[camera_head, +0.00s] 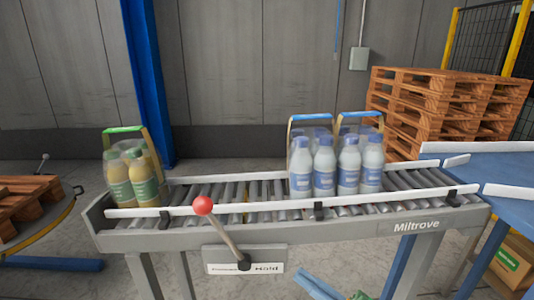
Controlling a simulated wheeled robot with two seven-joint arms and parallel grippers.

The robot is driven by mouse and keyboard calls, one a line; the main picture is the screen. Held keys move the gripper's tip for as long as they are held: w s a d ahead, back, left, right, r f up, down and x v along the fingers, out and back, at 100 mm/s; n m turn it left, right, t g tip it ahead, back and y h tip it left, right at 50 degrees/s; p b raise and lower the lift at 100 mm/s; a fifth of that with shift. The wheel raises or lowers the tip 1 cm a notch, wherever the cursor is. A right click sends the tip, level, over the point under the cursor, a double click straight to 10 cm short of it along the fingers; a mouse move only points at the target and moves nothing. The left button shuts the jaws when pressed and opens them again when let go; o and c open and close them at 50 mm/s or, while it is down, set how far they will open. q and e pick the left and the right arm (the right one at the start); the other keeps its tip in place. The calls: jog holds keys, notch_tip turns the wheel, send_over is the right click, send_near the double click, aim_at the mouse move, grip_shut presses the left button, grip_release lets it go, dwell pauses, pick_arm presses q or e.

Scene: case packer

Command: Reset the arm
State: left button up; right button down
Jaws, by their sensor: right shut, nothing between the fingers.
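No part of either of my arms or grippers can be made out in the head view. A roller conveyor (290,231) crosses the middle of the view. Two carrier packs of white bottles with blue labels, a left one (311,166) and a right one (360,163), stand upright side by side on its rollers, right of centre. A carrier with a green handle (124,130) and yellow-green bottles (137,178) stands at the conveyor's left end.
A lever with a red ball (203,205) rises at the conveyor's front. Wooden pallets (430,100) are stacked at the back right, and a blue table (506,212) adjoins the right end. A cardboard box (512,260) sits below. The rollers between the bottle groups are clear.

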jog(key=w+d+f+m+t+h, duration=0.25)
jog(key=d+f+h, duration=0.2)
jog(key=f, duration=0.35)
jog(key=w+d+f+m+t+h, duration=0.1)
jog(key=w+d+f+m+h, duration=0.2)
jog(key=f+h, duration=0.45)
jog(key=s+d+f+m+g+h, duration=0.2)
jog(key=s+f, duration=0.2)
jog(key=f, duration=0.4)
jog(key=s+d+f+m+g+h, duration=0.15)
jog(key=s+f, duration=0.25)
jog(key=f, duration=0.5)
jog(key=s+f+g+h, duration=0.1)
jog(key=s+f+g, duration=0.2)
jog(key=s, duration=0.7)
jog(key=s+f+g+h, duration=0.1)
jog(key=s+f+g, duration=0.3)
jog(key=s+f, duration=0.4)
jog(key=s+f+g+h, duration=0.1)
jog(key=s+f+g, duration=0.2)
jog(key=s, duration=1)
notch_tip(320, 180, down, 3)
jog(key=shift+s+r+g, duration=0.1)
jog(key=shift+s+g, duration=0.05)
jog(key=shift+g, duration=0.15)
